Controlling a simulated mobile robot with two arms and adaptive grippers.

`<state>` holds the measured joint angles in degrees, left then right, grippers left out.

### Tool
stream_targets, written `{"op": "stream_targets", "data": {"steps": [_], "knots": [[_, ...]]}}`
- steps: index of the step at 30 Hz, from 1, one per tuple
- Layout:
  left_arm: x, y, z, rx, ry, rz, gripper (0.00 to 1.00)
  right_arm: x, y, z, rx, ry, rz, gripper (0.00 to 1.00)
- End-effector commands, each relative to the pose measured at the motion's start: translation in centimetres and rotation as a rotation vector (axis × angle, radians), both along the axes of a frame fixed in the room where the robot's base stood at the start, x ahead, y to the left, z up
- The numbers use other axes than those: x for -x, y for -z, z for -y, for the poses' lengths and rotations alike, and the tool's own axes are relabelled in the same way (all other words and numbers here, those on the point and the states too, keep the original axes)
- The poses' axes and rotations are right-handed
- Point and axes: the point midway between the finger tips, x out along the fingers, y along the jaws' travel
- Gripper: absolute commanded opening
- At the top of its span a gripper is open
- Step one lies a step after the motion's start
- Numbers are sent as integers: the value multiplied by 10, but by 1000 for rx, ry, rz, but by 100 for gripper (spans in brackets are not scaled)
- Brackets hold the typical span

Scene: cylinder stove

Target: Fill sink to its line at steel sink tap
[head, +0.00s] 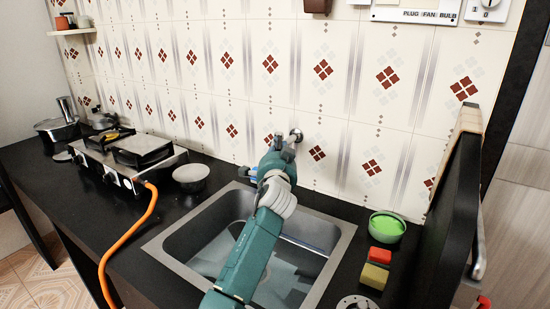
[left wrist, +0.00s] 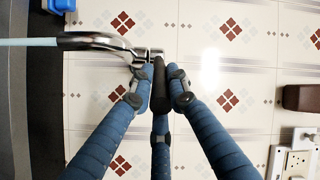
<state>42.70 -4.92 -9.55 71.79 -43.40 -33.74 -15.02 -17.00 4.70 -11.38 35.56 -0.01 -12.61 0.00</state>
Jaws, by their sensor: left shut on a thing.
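The steel tap (head: 297,134) is on the tiled wall behind the steel sink (head: 325,262). My left gripper (head: 279,150) reaches across the sink and hides much of the tap. In the left wrist view my left gripper (left wrist: 160,75) has its fingers closed together at the tap's handle end. There the curved tap spout (left wrist: 95,41) points left, and a pale blue stream of water (left wrist: 28,42) runs from it. The basin shows pale, shiny patches that look like water. My arm covers its middle, and I cannot make out the line. My right gripper is not in view.
A green bowl (head: 387,226), a red sponge (head: 380,258) and a yellow block (head: 374,276) are right of the sink. A stove (head: 128,160) with an orange hose (head: 128,236) and a small bowl (head: 191,177) are left. A dark upright panel (head: 445,215) bounds the right side.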

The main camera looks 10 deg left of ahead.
Motion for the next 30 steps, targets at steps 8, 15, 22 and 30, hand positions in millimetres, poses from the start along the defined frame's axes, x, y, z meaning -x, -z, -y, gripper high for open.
{"op": "stream_targets", "data": {"steps": [8, 15, 22, 30], "knots": [[-2, -2, 5, 3, 4, 4, 0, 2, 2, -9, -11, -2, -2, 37], [-2, -3, 5, 3, 4, 5, 30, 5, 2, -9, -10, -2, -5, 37], [-2, -1, 3, 2, 1, 3, 35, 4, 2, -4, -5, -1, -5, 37], [9, -1, 5, 2, 0, 3, 35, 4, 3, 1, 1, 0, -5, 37]]}}
